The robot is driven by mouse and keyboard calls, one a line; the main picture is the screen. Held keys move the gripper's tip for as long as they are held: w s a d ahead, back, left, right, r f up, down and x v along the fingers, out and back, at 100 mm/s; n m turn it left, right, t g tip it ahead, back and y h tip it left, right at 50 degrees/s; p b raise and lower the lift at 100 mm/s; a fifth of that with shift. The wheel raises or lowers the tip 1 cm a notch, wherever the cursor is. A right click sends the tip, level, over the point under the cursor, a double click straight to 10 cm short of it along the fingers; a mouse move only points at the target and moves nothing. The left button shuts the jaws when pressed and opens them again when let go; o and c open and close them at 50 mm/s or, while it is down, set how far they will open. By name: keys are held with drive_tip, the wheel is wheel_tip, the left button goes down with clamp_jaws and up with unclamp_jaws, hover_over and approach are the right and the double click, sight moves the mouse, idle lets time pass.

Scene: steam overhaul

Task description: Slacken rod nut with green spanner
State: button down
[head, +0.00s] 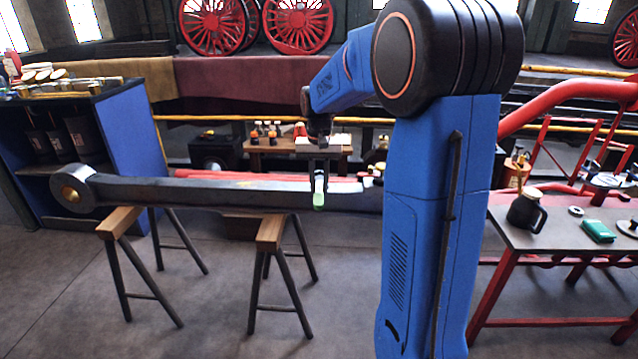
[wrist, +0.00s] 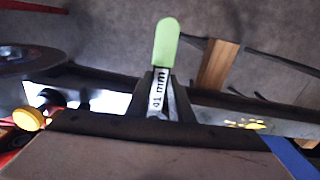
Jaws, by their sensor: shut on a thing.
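My gripper (head: 319,166) is shut on a spanner with a light green handle end (head: 318,199), held in front of the long dark steel rod (head: 230,193). In the wrist view the green spanner (wrist: 166,45) carries the marking "41 mm", and its shank sits between the fingers of my gripper (wrist: 172,100). The rod (wrist: 215,114) runs across behind the fingers, with yellow marks on it. The spanner's jaw end is hidden by the gripper. I cannot make out the rod nut, and I cannot tell whether the spanner touches the rod.
The rod lies across wooden-topped trestles (head: 120,222) and (head: 272,228); its round end (head: 72,188) overhangs at left. A blue cabinet (head: 134,140) stands at the left. The front floor is clear.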

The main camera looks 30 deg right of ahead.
drive_tip(key=shift+f, duration=0.7)
idle(0.3)
drive_tip(key=shift+s+d+n, duration=0.25)
drive_tip(key=shift+d+n, duration=0.3)
drive_tip(key=shift+n, duration=0.25)
drive_tip(key=shift+s+d+n, duration=0.2)
drive_tip(key=shift+d+n, duration=0.35)
drive_tip(key=shift+n, duration=0.15)
drive_tip(key=shift+s+d+n, duration=0.15)
drive_tip(key=shift+d+n, duration=0.45)
drive_tip(key=shift+n, duration=0.2)
